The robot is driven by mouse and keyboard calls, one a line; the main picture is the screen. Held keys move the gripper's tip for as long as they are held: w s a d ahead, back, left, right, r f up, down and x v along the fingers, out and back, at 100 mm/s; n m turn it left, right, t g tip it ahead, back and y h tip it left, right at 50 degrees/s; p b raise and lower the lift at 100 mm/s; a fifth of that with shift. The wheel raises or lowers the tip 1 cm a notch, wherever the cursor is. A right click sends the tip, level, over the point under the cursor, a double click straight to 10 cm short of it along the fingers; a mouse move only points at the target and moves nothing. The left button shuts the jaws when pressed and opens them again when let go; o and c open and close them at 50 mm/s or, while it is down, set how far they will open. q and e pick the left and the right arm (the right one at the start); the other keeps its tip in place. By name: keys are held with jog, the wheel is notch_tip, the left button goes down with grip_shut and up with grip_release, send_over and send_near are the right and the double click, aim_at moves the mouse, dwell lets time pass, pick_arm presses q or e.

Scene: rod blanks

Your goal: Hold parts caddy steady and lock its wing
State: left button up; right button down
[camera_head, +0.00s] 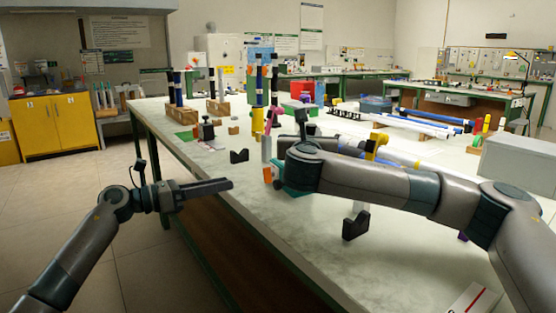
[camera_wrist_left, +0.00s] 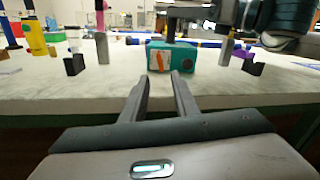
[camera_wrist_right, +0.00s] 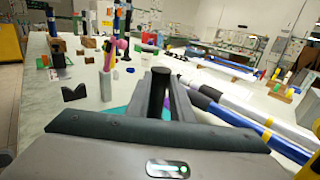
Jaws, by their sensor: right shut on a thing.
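The parts caddy (camera_wrist_left: 185,60) is a teal box near the table's front edge, with a dark upright handle (camera_wrist_left: 171,27) on top. An orange and white wing-like piece (camera_wrist_left: 160,59) is on its near face; whether it is locked I cannot tell. In the head view the caddy (camera_head: 278,168) is mostly hidden behind my right arm. My right gripper (camera_wrist_right: 160,92) is shut on the dark handle, above the teal body. My left gripper (camera_head: 229,185) is open and empty, off the table's front edge; in the left wrist view its fingers (camera_wrist_left: 160,78) point at the caddy, apart from it.
Black V-shaped blocks (camera_head: 239,156) and (camera_head: 356,222) stand on the table near the caddy. Rods stand in wooden holders (camera_head: 218,108) at the back left. Long blue and white tubes (camera_head: 420,124) lie to the right.

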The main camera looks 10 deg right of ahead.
aim_at(264, 175)
pick_arm(q)
jog(key=shift+s+a+r+n, duration=0.1)
jog(key=shift+s+a+n, duration=0.05)
jog(key=shift+a+n, duration=0.4)
jog(key=shift+d, duration=0.15)
jog(key=x, duration=1.1)
jog(key=shift+d, duration=0.3)
grip_shut()
